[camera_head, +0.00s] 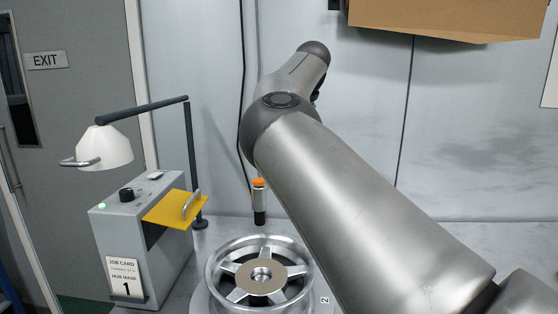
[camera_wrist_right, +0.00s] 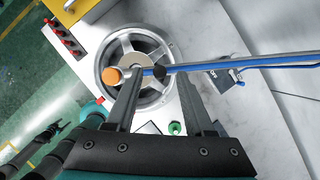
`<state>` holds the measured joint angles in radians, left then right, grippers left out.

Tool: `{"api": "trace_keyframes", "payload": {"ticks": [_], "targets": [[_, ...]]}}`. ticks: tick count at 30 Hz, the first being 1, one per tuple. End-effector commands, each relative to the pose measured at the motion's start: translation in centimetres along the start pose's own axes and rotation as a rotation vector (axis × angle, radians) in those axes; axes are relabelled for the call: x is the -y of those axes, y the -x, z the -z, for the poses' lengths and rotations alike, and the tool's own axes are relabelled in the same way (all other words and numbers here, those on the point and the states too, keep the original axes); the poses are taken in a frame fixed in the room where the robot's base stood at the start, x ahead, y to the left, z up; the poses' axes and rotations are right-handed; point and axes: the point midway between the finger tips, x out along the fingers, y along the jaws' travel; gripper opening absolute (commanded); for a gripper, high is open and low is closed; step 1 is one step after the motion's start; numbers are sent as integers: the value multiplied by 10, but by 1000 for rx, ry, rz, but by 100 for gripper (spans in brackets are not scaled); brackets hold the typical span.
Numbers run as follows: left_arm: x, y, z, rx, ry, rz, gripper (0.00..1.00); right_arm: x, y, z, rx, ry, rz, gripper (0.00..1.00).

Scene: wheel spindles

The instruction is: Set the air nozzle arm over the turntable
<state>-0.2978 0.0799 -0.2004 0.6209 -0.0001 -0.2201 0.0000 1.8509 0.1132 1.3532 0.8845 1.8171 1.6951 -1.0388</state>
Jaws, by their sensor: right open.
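In the head view a slim grey nozzle with an orange cap (camera_head: 259,192) hangs upright behind the wheel; the rest of its arm is hidden by my right arm. In the right wrist view the nozzle arm (camera_wrist_right: 215,65) is a bar with a blue hose, coming in from the right and ending at an orange knob (camera_wrist_right: 112,76) across the wheel. The silver spoked wheel (camera_head: 261,278) sits on the turntable (camera_head: 206,301). My right gripper (camera_wrist_right: 157,74) is open, its fingertips close to the bar; contact is unclear. My left gripper is not in view.
A grey box (camera_head: 120,225) with a yellow plate (camera_head: 176,208) and a job card stands at the left. A white lamp (camera_head: 103,148) hangs above it on a dark boom. A green button (camera_wrist_right: 175,128) lies near the gripper. A cardboard box (camera_head: 450,18) is overhead.

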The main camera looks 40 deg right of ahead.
Motion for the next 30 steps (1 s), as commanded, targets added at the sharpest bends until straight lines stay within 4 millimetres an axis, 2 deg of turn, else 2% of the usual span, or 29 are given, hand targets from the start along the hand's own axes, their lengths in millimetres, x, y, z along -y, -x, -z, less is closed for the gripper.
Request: {"api": "trace_keyframes", "payload": {"ticks": [3, 9, 15, 21, 30], "targets": [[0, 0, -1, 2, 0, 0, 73, 1, 32, -1, 5, 0, 1, 53], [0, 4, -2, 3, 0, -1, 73, 0, 79, -1, 4, 0, -1, 53], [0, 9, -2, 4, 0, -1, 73, 0, 110, 0, 2, 0, -1, 53], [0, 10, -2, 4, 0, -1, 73, 0, 120, 0, 0, 0, 0, 53], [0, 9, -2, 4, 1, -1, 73, 0, 119, 0, 0, 0, -1, 53]]}}
